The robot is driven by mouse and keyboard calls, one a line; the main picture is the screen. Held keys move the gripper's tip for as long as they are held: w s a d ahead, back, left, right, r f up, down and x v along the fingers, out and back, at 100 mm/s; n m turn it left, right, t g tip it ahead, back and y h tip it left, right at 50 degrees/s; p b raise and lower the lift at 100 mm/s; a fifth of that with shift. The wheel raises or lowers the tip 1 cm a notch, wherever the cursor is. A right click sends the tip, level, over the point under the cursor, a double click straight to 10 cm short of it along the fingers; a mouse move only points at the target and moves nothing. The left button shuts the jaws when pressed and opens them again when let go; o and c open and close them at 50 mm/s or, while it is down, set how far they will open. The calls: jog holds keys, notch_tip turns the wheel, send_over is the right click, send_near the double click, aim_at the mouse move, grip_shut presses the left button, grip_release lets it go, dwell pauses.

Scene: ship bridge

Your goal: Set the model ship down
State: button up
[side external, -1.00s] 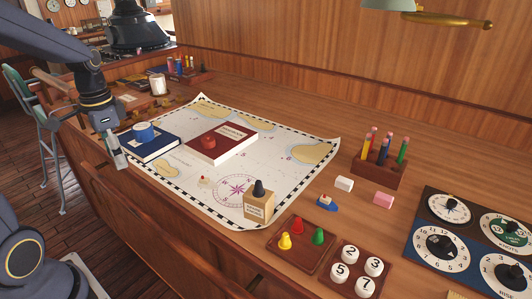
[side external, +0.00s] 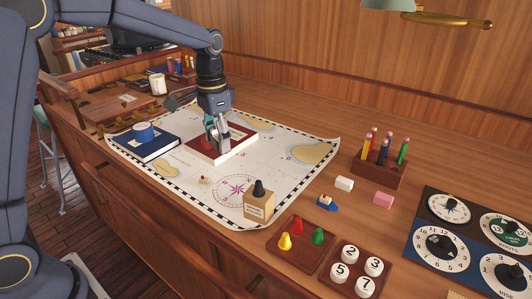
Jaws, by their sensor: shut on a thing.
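A small model ship (side external: 327,204) with a blue hull and a white and red top sits on the wooden desk, right of the chart. A smaller pale piece with a red top (side external: 204,180), perhaps also a ship, lies on the chart. My gripper (side external: 217,147) is far from the blue ship, pointing down at the dark red book (side external: 238,144). A small red object (side external: 206,144) on that book is at its fingers and partly hidden by them. My gripper is shut on it, as far as I can see.
The chart (side external: 283,174) covers the desk's middle. A stamp block (side external: 258,204), erasers (side external: 344,184), a pencil holder (side external: 378,167), a peg tray (side external: 288,252) and dials (side external: 440,250) stand nearer and right.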

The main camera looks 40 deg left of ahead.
dwell(0.3)
jog(key=shift+f+m, duration=0.1)
jog(key=shift+m, duration=0.2)
jog(key=s+a+n, duration=0.1)
jog(key=s+a, duration=1.4)
jog(key=s, duration=0.3)
jog(key=shift+s+a+f+n, duration=0.3)
jog(key=shift+f, duration=0.05)
send_over(161, 173)
jog(key=f, duration=0.9)
jog(key=shift+s+f, duration=0.1)
jog(key=shift+s, duration=0.2)
jog(key=shift+w+a+f, duration=0.1)
jog(key=shift+w+f, duration=0.05)
jog(key=shift+f, duration=0.7)
jog(key=shift+w+a+f, duration=0.1)
jog(key=shift+w+f, duration=0.05)
jog(key=shift+f, duration=0.7)
